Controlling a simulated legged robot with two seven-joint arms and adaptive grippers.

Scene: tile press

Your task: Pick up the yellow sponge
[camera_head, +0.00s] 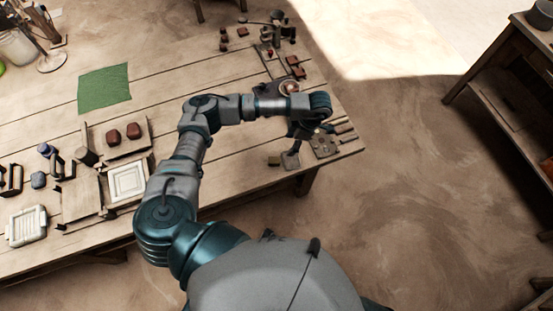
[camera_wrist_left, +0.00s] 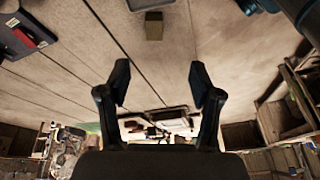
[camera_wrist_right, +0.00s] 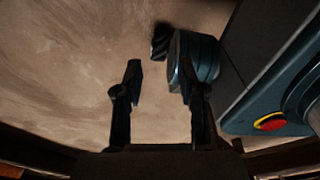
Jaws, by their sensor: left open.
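The yellow sponge is a small dull yellow-brown block (camera_head: 274,160) at the table's near edge, toward its right end. It also shows in the left wrist view (camera_wrist_left: 153,26), beyond the fingertips and apart from them. My left gripper (camera_head: 298,132) is above the right end of the table, beside the block. Its two fingers stand wide apart with nothing between them in the left wrist view (camera_wrist_left: 160,75). My right gripper (camera_wrist_right: 160,75) is open and empty, with bare floor beyond it. It is not visible in the head view.
A dark tool plate (camera_head: 323,145) lies at the table's right end. A green cloth (camera_head: 104,88), a tray with two red-brown pieces (camera_head: 121,149) and a white frame (camera_head: 128,182) are farther left. Open floor lies right.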

